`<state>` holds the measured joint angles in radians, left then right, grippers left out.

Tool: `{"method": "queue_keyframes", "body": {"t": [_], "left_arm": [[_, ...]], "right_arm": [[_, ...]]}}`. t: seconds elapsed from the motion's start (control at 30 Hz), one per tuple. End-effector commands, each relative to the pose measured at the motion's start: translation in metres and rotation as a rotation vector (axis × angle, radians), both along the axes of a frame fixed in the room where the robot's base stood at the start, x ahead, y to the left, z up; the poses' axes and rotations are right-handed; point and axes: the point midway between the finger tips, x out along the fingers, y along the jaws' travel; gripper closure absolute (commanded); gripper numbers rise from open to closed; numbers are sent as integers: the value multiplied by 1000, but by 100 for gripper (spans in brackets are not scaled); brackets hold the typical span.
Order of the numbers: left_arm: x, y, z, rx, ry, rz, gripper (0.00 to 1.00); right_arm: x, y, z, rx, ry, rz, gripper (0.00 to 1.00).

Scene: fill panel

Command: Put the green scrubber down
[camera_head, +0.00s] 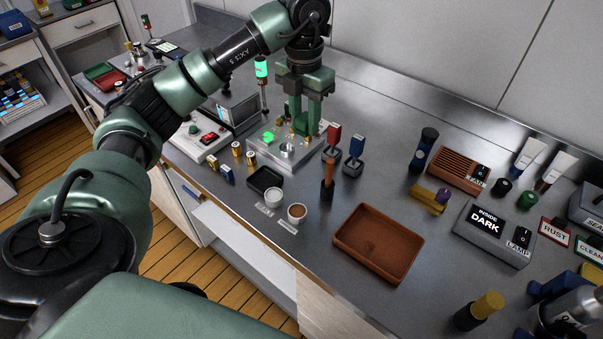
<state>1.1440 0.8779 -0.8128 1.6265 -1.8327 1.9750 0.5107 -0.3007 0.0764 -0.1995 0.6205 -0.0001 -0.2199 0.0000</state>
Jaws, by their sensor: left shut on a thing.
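My left gripper (305,128) points down over the metal fixture plate (287,155) at the back of the counter. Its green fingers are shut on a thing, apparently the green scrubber. The fingers and the small parts around them hide most of it, and its green blends with theirs. I cannot tell whether it touches the fixture. My right gripper is not in view.
A brown tray (385,232), two small cups (297,212) and a black dish (264,179) are nearer. Bare counter lies behind the tray.

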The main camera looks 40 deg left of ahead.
Motion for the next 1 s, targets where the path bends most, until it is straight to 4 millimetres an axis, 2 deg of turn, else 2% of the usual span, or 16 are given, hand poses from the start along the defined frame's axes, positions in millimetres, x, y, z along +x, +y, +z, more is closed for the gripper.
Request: {"method": "queue_keyframes", "body": {"t": [0.2, 0.4, 0.5, 0.67, 0.9, 1.0], "left_arm": [[-2, 0, -59, 1, 9, 1, 100], [-1, 0, -107, -1, 6, 2, 100], [-1, 0, -122, -1, 5, 2, 100], [-1, 0, -135, -1, 4, 1, 100], [-1, 0, -168, -1, 3, 2, 100], [0, 0, -173, 0, 1, 1, 100]], "right_arm": [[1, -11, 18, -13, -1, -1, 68], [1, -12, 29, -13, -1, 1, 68], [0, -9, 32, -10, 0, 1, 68], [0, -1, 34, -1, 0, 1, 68], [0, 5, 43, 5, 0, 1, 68], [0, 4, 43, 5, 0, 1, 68]]}}
